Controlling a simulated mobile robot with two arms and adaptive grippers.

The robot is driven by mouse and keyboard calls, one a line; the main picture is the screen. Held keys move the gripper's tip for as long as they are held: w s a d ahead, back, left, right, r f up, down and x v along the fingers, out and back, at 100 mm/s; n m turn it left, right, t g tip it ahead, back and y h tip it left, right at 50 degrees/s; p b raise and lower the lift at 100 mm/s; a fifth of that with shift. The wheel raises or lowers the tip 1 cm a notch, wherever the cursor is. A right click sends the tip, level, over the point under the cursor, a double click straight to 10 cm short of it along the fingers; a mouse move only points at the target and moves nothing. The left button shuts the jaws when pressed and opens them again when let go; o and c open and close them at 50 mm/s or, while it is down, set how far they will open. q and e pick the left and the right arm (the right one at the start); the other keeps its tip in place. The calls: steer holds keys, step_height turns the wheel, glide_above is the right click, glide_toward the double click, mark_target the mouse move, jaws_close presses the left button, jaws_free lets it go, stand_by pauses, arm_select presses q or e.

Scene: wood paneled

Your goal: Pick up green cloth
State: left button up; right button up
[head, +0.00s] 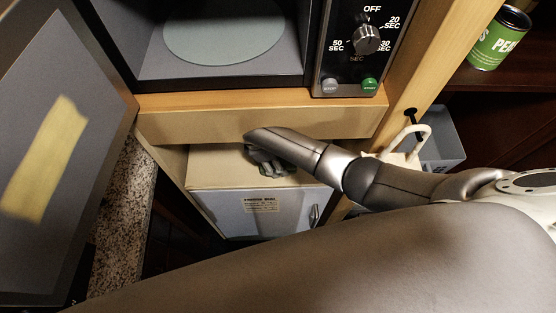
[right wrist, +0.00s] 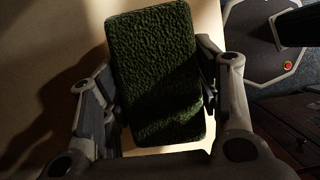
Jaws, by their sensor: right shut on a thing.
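The green cloth (right wrist: 155,72) is a dark green, thick rectangular piece with a rough, bumpy surface, seen in the right wrist view. It stands between the two fingers of my right gripper (right wrist: 157,88), which is shut on it from both sides. In the head view my right gripper (head: 268,160) is just above the cream top of a small white box-like cabinet (head: 265,205), under a wooden ledge. The cloth is mostly hidden there behind the gripper and forearm. My left gripper is not in view.
A microwave (head: 220,75) with its door (head: 75,120) swung open to the left stands on the wooden shelf (head: 255,122) above my right gripper. At the right are a wooden post (head: 425,50), a grey bin (head: 443,140) and a green can (head: 497,42). Room around the gripper is tight.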

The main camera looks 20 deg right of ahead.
steer(key=shift+s, duration=0.1)
steer(key=shift+r+b, duration=0.35)
steer(key=shift+r, duration=0.25)
steer(key=shift+s+d+r, duration=0.1)
steer(key=shift+s+r, duration=0.05)
steer(key=shift+r, duration=0.05)
steer(key=s+b, duration=0.1)
steer(key=s, duration=0.6)
steer(key=shift+s+d+r, duration=0.1)
steer(key=shift+d, duration=0.05)
steer(key=s+p, duration=0.1)
steer(key=s, duration=0.9)
steer(key=shift+d+p, duration=0.15)
steer(key=shift+p, duration=0.2)
steer(key=shift+s, duration=0.1)
